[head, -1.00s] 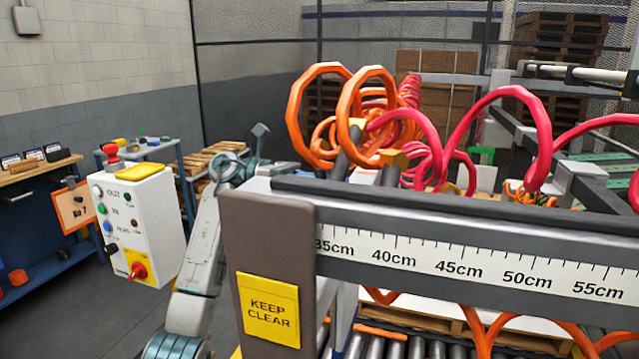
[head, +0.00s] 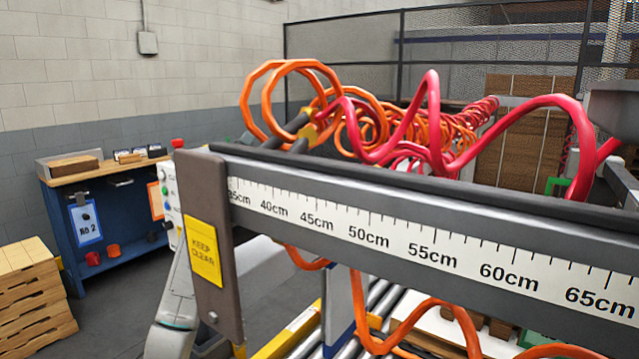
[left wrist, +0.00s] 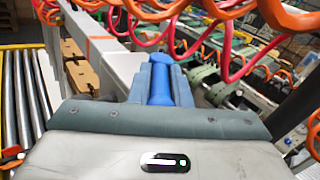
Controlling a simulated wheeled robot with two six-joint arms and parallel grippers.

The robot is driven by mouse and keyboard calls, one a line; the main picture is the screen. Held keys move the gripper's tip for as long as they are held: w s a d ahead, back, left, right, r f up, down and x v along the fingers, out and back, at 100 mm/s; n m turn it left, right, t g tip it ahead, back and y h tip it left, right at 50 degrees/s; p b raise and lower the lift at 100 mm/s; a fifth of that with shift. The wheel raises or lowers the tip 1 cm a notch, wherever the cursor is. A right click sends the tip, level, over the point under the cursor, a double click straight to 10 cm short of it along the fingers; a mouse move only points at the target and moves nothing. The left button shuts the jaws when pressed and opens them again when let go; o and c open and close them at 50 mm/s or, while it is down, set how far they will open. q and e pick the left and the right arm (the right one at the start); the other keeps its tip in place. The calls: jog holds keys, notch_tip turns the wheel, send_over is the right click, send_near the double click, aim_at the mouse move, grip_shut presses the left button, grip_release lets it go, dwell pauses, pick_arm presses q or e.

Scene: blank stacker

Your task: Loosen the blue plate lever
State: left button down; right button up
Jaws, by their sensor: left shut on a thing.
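In the left wrist view my left gripper (left wrist: 160,72) is shut on the blue plate lever (left wrist: 160,90), which shows as a bright blue bar between the two grey-blue fingers. The lever's far end meets a pale metal part of the machine. In the head view part of my left arm (head: 176,305) shows at the lower left, behind the brown end post. My left gripper and the lever are hidden there by the machine's beam. My right gripper is in neither view.
The grey beam with a centimetre scale (head: 400,238) crosses the head view. A brown post with a yellow KEEP CLEAR sign (head: 202,251) stands at its left end. Orange (head: 262,105) and red coiled hoses (head: 430,110) hang around it. Rollers (left wrist: 22,85) lie at left in the wrist view.

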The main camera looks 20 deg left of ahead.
pick_arm(q)
jog(key=t, duration=0.1)
jog(key=n+t+y+p, duration=0.1)
jog(key=n+t+y, duration=0.1)
jog(key=shift+s+d+r, duration=0.1)
jog(key=shift+s+d, duration=0.2)
jog(key=shift+s, duration=0.1)
jog(key=shift+d+n+t+y+p, duration=0.1)
jog(key=shift+n+t+y+p, duration=0.2)
jog(key=shift+n+y, duration=0.25)
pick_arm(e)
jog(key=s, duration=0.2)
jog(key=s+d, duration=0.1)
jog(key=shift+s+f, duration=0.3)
pick_arm(q)
jog(key=shift+s, duration=0.1)
jog(key=c, duration=1.3)
grip_release()
jog(key=shift+c, duration=0.2)
